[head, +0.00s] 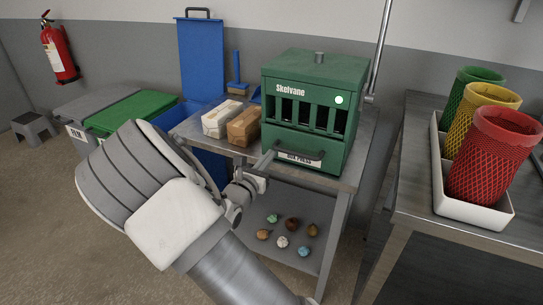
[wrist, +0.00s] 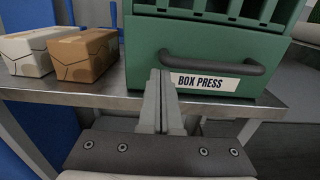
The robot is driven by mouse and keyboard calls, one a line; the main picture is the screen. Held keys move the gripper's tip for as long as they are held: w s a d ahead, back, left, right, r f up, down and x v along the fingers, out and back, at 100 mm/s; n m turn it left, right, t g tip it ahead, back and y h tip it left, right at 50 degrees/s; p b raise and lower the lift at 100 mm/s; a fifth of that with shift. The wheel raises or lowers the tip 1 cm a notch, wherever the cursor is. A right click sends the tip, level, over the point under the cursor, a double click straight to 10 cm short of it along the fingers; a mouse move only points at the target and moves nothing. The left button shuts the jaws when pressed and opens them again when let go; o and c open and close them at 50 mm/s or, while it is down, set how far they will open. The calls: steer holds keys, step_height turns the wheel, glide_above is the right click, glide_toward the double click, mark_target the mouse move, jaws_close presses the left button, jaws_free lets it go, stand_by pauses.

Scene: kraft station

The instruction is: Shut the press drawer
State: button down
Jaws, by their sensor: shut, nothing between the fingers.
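The green press (head: 313,110) stands on a metal table in the head view. Its drawer (wrist: 190,68), labelled "BOX PRESS", has a dark bar handle (wrist: 212,64) and shows large in the wrist view. The drawer front looks flush or nearly flush with the press body; I cannot tell whether a small gap is left. In the head view my gripper (head: 266,160) is at the drawer's left front. I cannot tell whether it touches.
A white box (head: 222,118) and a brown box (head: 244,126) sit left of the press. Several crumpled balls (head: 292,224) lie on the lower shelf. A right-hand table holds a white tray (head: 470,206) with green, yellow and red mesh bins. Lidded bins stand at left.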

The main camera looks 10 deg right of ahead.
steer(key=p+v, duration=0.2)
steer(key=v, duration=0.9)
steer(key=s+d+r+m+g+h, duration=0.1)
steer(key=s+d+r+m+g, duration=0.1)
steer(key=s+d+m+g, duration=0.3)
steer(key=s+d+r+m+g+h, duration=0.1)
steer(key=s+d+r+m+g, duration=0.2)
steer(key=d+m, duration=0.4)
steer(key=s+d+r+m+g+y, duration=0.1)
steer(key=s+r+m+g+y, duration=0.2)
steer(key=s+m, duration=0.35)
steer(key=s+d+r+m+g+y, duration=0.1)
steer(key=s+r+m+g+y, duration=0.1)
steer(key=s+m+y, duration=0.45)
steer(key=s+a+r+m+t+y+p, duration=0.1)
steer(key=s+a+r+m+p, duration=0.1)
steer(key=r+p, duration=0.6)
steer(key=s+a+r+m+t+y+p, duration=0.1)
steer(key=s+a+r+m+t+p, duration=0.1)
steer(key=r+p, duration=0.6)
step_height(320, 180, up, 6)
steer(key=shift+s+f+t, duration=0.15)
steer(key=shift+s+t, duration=0.05)
steer(key=shift+t, duration=0.1)
steer(key=shift+y, duration=0.25)
